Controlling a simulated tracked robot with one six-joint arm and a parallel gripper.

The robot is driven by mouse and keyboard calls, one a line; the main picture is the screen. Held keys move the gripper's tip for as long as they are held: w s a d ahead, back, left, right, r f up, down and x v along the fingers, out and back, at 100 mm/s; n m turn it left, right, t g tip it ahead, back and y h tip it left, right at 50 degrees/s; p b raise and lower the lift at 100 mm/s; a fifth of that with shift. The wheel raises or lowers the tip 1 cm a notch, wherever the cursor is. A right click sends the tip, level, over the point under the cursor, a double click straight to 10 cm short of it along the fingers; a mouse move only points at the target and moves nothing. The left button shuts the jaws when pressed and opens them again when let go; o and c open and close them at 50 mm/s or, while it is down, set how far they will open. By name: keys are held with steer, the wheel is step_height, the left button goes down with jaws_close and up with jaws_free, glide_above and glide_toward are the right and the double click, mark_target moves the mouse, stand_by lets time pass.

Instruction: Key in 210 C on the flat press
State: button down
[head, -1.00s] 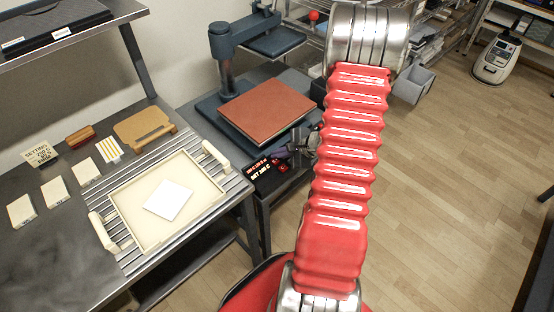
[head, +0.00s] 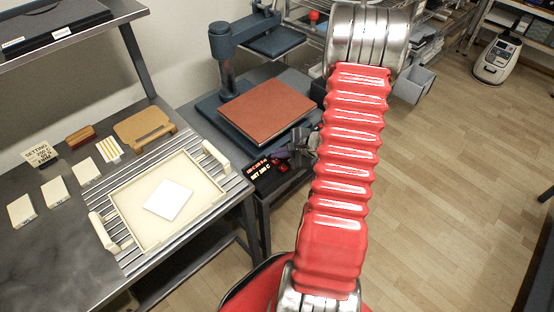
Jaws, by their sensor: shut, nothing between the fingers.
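The flat press (head: 268,112) stands on a dark bench at the middle, with a reddish-brown pad and its upper plate swung to the back. Its control panel (head: 262,178) is at the bench's front edge, with a lit display whose lower line starts with SET. The number is too small to read surely. Red buttons (head: 282,167) show beside the display, partly hidden by my gripper. My gripper (head: 277,156) is shut and empty, its tips just over the panel's button area. I cannot tell whether they touch a button. A setting card (head: 40,154) stands at the left.
A cream tray (head: 118,203) with a white square (head: 168,200) lies on the slatted left bench. Small cream blocks (head: 55,192), a tan board (head: 144,128) and a brown block (head: 81,136) sit around it.

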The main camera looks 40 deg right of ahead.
steer(key=shift+f, duration=0.85)
stand_by(0.9)
steer(key=shift+r, duration=0.9)
step_height(320, 180, up, 5)
stand_by(0.9)
stand_by(3.2)
step_height(320, 180, up, 4)
steer(key=shift+f, duration=0.15)
